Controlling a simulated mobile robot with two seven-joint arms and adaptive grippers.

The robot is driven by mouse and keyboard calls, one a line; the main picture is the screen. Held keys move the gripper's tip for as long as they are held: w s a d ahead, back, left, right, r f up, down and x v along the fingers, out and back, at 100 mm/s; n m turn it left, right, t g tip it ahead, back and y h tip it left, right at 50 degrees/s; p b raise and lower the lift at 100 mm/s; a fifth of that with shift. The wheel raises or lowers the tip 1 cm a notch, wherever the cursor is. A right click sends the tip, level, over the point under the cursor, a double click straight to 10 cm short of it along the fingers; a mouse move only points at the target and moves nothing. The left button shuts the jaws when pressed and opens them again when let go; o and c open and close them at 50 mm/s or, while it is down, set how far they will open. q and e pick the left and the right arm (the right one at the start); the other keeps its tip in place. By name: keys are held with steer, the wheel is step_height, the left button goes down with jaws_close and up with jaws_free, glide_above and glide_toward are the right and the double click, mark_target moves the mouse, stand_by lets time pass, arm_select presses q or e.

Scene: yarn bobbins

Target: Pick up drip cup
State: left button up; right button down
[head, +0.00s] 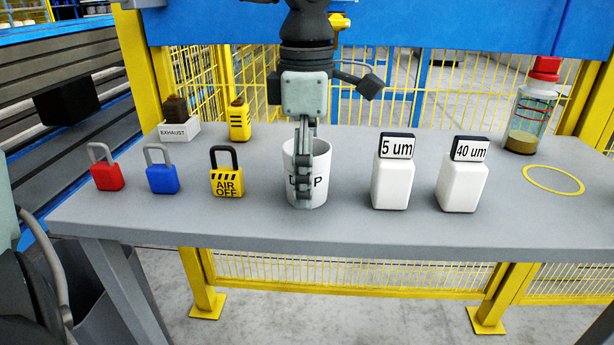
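The drip cup (320,176) is a white cup with dark lettering, upright at the middle of the table. My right gripper (304,178) points straight down at it from above. One finger hangs in front of the cup's near side and covers the middle of its label. The gripper is seen edge-on, so the other finger is hidden, and I cannot tell whether the fingers are closed on the cup wall. The cup's base appears to rest on the table. My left gripper is not in view.
On the grey table (330,232) stand red (106,172), blue (161,173) and yellow-black (226,175) padlocks left of the cup. White 5 um (391,184) and 40 um (462,186) blocks stand right. A red-capped jar (526,120) and yellow ring (553,190) are far right.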

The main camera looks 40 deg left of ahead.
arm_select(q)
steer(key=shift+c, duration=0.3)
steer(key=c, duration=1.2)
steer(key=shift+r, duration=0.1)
